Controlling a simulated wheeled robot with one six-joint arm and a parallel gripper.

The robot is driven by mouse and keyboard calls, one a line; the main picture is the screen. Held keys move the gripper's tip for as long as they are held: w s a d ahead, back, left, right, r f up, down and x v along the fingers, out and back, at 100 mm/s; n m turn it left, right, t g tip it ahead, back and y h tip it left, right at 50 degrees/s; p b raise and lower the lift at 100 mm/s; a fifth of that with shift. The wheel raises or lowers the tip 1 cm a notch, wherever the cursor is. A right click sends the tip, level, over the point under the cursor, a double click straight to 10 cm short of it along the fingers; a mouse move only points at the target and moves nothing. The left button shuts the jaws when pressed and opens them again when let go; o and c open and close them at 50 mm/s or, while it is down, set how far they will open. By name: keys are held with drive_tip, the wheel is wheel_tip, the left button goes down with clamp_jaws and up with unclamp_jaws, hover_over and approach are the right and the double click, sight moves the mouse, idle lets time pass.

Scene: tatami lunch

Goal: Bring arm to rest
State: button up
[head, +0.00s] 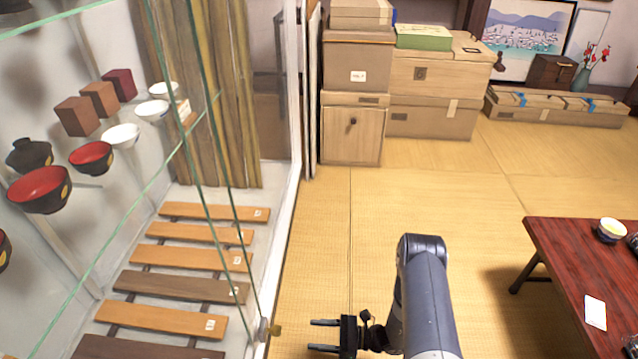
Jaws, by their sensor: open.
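My arm (425,290) shows at the bottom centre of the head view, bent over the tatami floor. My gripper (322,336) is at its lower left end, pointing left toward the glass cabinet. Its two dark fingers are apart, with nothing seen between them. The gripper is near the cabinet's lower door edge; I cannot tell whether they touch.
A glass cabinet (268,290) with bowls and wooden slats fills the left. A low red table (560,260) with a cup (612,230) and a white card (595,312) stands at right. Stacked boxes (357,70) stand at the back. The tatami floor (420,195) between is clear.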

drive_tip(key=a+b, duration=0.1)
drive_tip(key=a, duration=0.2)
drive_tip(key=a+b, duration=0.1)
drive_tip(key=a, duration=0.3)
drive_tip(key=a+b, duration=0.1)
drive_tip(key=a, duration=0.2)
drive_tip(key=shift+w+a, duration=0.4)
drive_tip(key=d+n+p, duration=0.2)
drive_tip(key=d+n, duration=0.7)
drive_tip(key=d, duration=0.1)
drive_tip(key=shift+s, duration=0.35)
drive_tip(key=shift+p, duration=0.3)
